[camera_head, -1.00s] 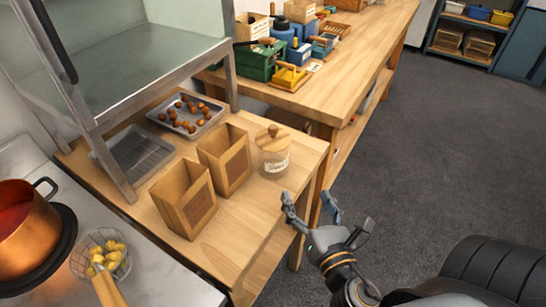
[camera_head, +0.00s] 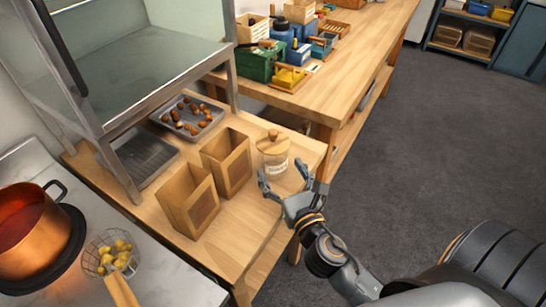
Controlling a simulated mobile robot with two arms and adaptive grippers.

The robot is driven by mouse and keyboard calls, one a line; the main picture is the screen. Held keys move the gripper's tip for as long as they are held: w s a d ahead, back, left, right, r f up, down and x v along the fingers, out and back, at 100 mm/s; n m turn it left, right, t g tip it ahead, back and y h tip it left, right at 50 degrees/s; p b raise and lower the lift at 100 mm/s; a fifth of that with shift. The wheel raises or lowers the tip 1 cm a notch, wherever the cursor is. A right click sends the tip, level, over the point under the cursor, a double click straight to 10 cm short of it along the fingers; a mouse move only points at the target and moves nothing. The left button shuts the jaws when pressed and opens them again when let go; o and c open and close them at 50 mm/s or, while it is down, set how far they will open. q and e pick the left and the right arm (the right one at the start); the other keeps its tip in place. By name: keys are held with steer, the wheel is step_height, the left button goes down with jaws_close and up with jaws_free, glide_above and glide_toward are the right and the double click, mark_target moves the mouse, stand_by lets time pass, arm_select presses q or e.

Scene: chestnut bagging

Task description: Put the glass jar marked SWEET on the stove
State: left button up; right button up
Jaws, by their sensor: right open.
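The glass jar (camera_head: 273,157) has a round wooden lid with a knob and a pale label whose lettering is too small to read surely. It stands upright on the wooden table (camera_head: 262,213), near its right edge. My right gripper (camera_head: 284,176) is open, with its fingers just in front of the jar and at either side of its lower part; I cannot tell whether they touch it. The stove (camera_head: 60,172) is the pale surface at the lower left. My left gripper is not in view.
Two open brown paper bags (camera_head: 187,199) (camera_head: 227,162) stand left of the jar. A tray of chestnuts (camera_head: 188,117) and an empty dark tray (camera_head: 147,158) lie behind. A copper pot (camera_head: 30,232) and a wire basket (camera_head: 110,253) of yellow pieces occupy the stove's left part.

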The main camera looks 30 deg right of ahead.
mark_target(278, 166)
steer(key=w, duration=0.2)
steer(key=w+p, duration=0.1)
steer(key=w, duration=0.1)
steer(key=shift+w+d+r, duration=0.15)
steer(key=shift+w+d, duration=0.05)
steer(key=shift+w, duration=0.15)
steer(key=c, duration=1.4)
steer(key=shift+c, duration=1)
steer(key=shift+r, duration=0.15)
